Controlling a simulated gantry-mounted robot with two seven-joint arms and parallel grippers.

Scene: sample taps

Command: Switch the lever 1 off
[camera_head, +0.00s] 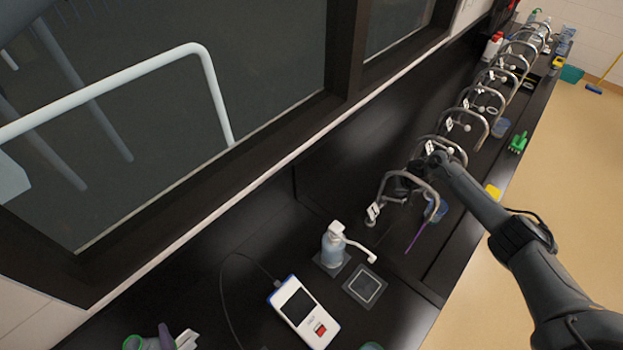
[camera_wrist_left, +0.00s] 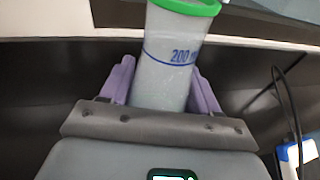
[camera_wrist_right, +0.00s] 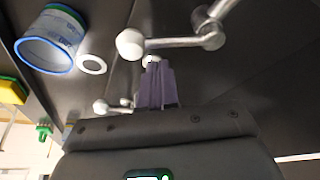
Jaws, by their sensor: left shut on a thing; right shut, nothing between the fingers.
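A row of curved metal taps with number labels runs along the dark bench; the nearest tap (camera_head: 405,172) has a label (camera_head: 373,211) whose number is too small to read. In the right wrist view, a metal lever (camera_wrist_right: 178,43) with a white ball knob (camera_wrist_right: 130,44) lies just beyond my right gripper (camera_wrist_right: 156,68). This gripper is shut and empty, its tips close below the lever; contact cannot be told. In the head view it is mostly hidden among the nearest taps. My left gripper (camera_wrist_left: 160,88) is shut on a green-rimmed 200 ml beaker (camera_wrist_left: 172,48).
A blue-rimmed cup (camera_wrist_right: 47,45) and a white ring (camera_wrist_right: 91,64) lie left of the right fingers. A window runs along the left.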

